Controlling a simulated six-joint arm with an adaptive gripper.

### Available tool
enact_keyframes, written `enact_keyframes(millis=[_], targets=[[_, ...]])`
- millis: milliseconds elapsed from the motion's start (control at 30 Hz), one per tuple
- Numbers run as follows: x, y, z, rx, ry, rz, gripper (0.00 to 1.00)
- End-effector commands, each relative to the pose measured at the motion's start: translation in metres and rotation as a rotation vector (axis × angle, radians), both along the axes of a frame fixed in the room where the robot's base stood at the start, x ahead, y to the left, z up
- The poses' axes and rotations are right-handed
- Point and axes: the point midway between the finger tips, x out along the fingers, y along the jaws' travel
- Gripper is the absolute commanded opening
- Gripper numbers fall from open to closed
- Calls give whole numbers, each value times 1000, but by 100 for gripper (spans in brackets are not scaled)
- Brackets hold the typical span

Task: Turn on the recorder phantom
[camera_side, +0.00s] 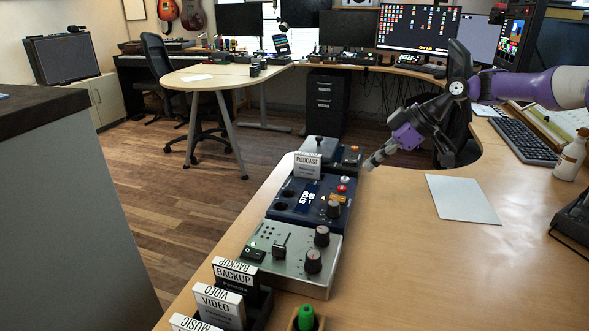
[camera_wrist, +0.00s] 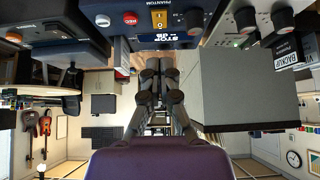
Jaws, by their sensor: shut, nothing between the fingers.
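In the wrist view the recorder (camera_wrist: 218,10) spans the top edge, upside down. The word PHANTOM stands next to its orange control (camera_wrist: 159,21), whose on or off state I cannot tell. My gripper (camera_side: 371,163) is shut and empty, to the right of the recorder's far end and apart from it. In the wrist view my gripper (camera_wrist: 160,70) points towards the recorder, below its display.
A grey box (camera_side: 290,262) with a green light, slider and knobs stands in front of the recorder. Another box (camera_side: 340,148) with an orange button stands behind it. A PODCAST card (camera_side: 307,165) stands at the recorder's far left. A white sheet (camera_side: 462,199) lies right on clear desk.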

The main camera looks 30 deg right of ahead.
Motion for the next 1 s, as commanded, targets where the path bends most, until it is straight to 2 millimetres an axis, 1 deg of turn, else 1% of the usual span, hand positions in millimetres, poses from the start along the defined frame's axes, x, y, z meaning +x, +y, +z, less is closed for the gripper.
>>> enact_keyframes(millis=[33, 200, 333, 500, 733, 833, 933, 1000], targets=[[-6, -7, 7, -1, -3, -5, 0], [-22, -23, 25, -1, -2, -3, 0], [-29, -30, 32, 0, -1, -2, 0], [-32, -31, 35, 0, 0, 1, 0], [-32, -31, 35, 0, 0, 0, 0], [-35, -27, 39, -5, 5, -15, 0], [-45, -15, 51, -20, 24, -69, 0], [-60, -2, 63, -34, 45, -133, 0]])
